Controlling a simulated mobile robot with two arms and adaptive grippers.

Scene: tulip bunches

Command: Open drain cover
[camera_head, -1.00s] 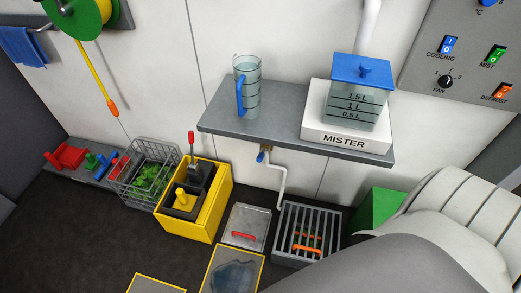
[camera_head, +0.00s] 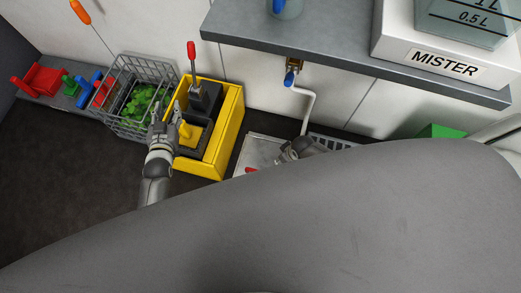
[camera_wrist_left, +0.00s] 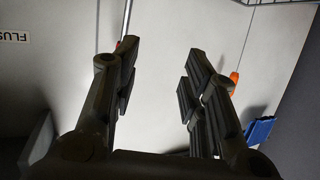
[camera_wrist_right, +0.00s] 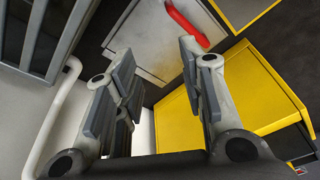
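The drain cover (camera_head: 258,151) is a light grey metal plate on the dark floor, right of the yellow mop bucket. In the right wrist view the cover (camera_wrist_right: 150,40) shows at the top with its red handle (camera_wrist_right: 188,22). The handle's end (camera_head: 251,169) also shows in the head view; my grey body hides the rest. My right gripper (camera_wrist_right: 156,55) is open and empty, with the handle beyond its fingertips and apart from them. My left gripper (camera_head: 166,115) is in front of the yellow bucket, and the left wrist view shows its fingers (camera_wrist_left: 162,55) spread with nothing between them.
The yellow bucket (camera_head: 226,125) stands left of the cover, with a wire basket (camera_head: 118,120) of greens beyond it. A slatted grate (camera_head: 333,142) and a white pipe (camera_head: 310,105) are to the right. A grey shelf (camera_head: 330,58) with the mister box (camera_head: 440,62) hangs above.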

